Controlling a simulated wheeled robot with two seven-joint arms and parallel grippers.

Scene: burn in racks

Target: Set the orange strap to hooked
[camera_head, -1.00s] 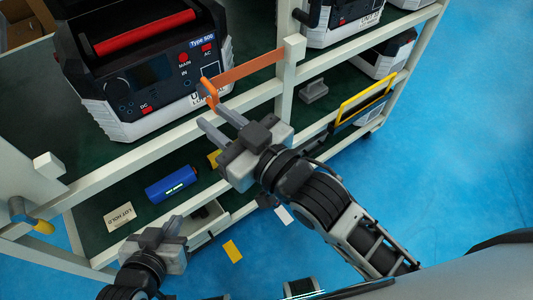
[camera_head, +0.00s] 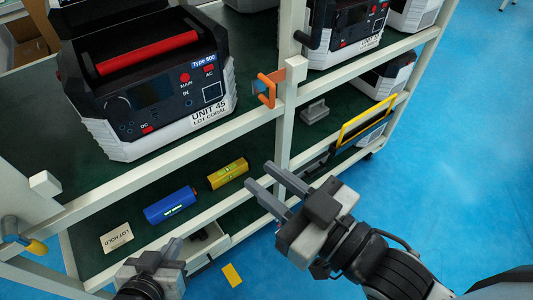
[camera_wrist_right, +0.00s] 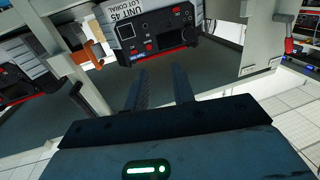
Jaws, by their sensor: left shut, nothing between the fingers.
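The orange strap (camera_head: 267,90) is short and bunched at the middle rack post (camera_head: 291,100), with its loop-like end hanging at the upper shelf's front rail. The strap also shows beside a post in the right wrist view (camera_wrist_right: 91,51). My right gripper (camera_head: 261,176) is open and empty, below the strap and apart from it, in front of the lower shelf. Its two spread fingers (camera_wrist_right: 161,88) show nothing between them in the right wrist view. My left gripper (camera_head: 170,250) is shut and empty at the lower left, well away from the strap.
A Type 500 unit (camera_head: 150,80) stands on the upper shelf left of the strap. Blue (camera_head: 171,206) and yellow (camera_head: 228,173) blocks lie on the lower shelf. A yellow-framed panel (camera_head: 366,118) sits to the right. Blue floor is clear at far right.

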